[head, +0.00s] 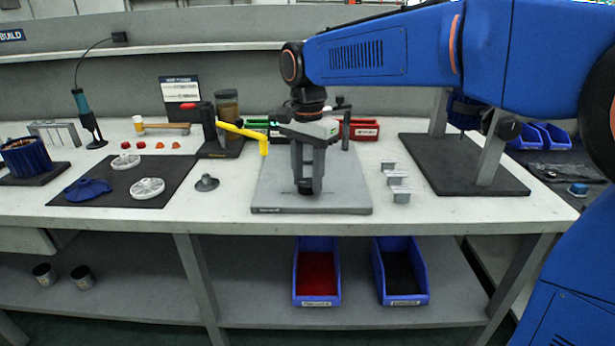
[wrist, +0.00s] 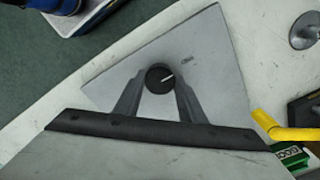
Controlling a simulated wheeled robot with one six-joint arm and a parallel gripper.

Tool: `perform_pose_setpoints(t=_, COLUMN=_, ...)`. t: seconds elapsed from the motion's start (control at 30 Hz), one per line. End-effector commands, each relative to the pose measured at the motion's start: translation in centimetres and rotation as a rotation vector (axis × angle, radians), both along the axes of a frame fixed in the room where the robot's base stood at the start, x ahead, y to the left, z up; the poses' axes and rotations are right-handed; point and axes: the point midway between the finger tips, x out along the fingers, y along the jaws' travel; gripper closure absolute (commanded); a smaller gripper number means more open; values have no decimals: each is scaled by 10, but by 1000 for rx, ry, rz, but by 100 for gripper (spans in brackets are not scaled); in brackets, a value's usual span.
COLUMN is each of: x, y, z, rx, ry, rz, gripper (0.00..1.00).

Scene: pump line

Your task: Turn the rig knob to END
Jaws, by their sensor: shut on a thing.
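The rig is a grey plate (head: 340,198) on the bench, also seen in the wrist view (wrist: 205,45). Its round black knob (wrist: 158,78) has a white pointer line aimed to the right and slightly up in the wrist view. A small dark marking (wrist: 187,62) on the plate lies up and right of the knob, too small to read. My gripper (wrist: 160,84) points down with one grey finger on each side of the knob and is shut on it. In the head view, my gripper (head: 306,178) hides part of the knob (head: 305,187).
A yellow lever (head: 245,133) sticks out left of my gripper. Small grey blocks (head: 396,180) and a dark stand (head: 470,170) are to the right. A grey suction-cup-like piece (head: 206,183) and a black mat (head: 110,185) are to the left.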

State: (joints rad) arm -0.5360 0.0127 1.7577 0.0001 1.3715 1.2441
Motion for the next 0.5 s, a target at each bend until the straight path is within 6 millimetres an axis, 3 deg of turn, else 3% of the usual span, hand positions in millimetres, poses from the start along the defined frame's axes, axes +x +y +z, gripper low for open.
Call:
perform_pose_setpoints(t=0.03, x=1, y=0, z=1, rx=1, ry=-3, rz=0, gripper=86)
perform_pose_setpoints(t=0.07, x=1, y=0, z=1, rx=1, ry=-3, rz=0, gripper=61)
perform_pose_setpoints(t=0.13, x=1, y=0, z=1, rx=1, ry=-3, rz=0, gripper=45)
perform_pose_setpoints(t=0.5, x=0, y=0, z=3, rx=1, ry=-2, rz=0, gripper=45)
